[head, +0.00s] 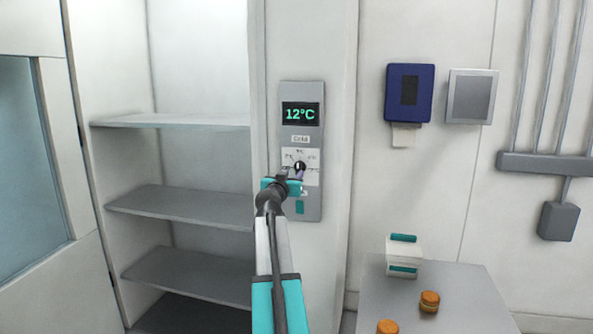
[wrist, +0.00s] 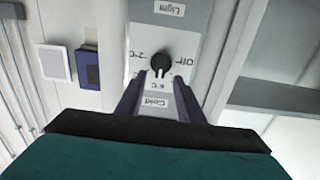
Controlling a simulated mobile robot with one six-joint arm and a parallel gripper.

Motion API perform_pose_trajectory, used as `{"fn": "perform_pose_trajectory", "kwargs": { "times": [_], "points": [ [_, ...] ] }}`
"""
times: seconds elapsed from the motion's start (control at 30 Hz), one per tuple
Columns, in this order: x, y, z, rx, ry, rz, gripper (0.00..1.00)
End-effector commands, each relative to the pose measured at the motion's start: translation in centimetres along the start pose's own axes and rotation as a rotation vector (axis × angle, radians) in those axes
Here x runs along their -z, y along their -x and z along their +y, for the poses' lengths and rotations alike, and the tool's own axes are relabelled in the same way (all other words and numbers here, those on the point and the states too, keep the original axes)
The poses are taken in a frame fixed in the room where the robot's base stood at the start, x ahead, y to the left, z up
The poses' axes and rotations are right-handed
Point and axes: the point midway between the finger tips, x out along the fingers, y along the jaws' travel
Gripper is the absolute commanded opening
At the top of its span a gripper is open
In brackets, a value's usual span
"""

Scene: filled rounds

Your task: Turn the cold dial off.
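The cold dial (head: 299,166) is a small black knob on a white plate in the grey wall panel (head: 314,211), under the "Cold" label (head: 300,139). In the wrist view, which is upside down, the dial (wrist: 160,63) has a white mark facing the picture's bottom, towards a temperature marking. "Off" (wrist: 184,61) is on the right and "2°C" on the left. My gripper (wrist: 159,78) is open, its two dark fingers apart and pointing at the dial, with no visible contact. In the head view my gripper (head: 288,177) partly covers the plate's lower left.
The display (head: 300,114) above the dial reads 12°C. A "Light" label (wrist: 170,8) and a teal switch (head: 300,207) are below the dial. Empty shelves (head: 180,201) stand left. A grey table (head: 455,300) with a white box (head: 404,257) and round orange-brown items is lower right.

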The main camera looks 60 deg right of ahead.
Motion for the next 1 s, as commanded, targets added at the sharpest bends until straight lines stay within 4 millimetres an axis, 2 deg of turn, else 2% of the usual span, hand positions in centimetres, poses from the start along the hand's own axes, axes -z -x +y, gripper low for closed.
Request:
{"fn": "perform_pose_trajectory", "kwargs": {
  "times": [0.2,0.6,1.0],
  "points": [
    [0.2,-2.5,0.0,-0.001,0.001,0.000,0.34],
    [0.1,-6.1,0.1,-0.001,0.001,0.000,0.34],
    [0.0,-6.8,0.2,-0.002,0.000,0.000,0.34]
  ]
}}
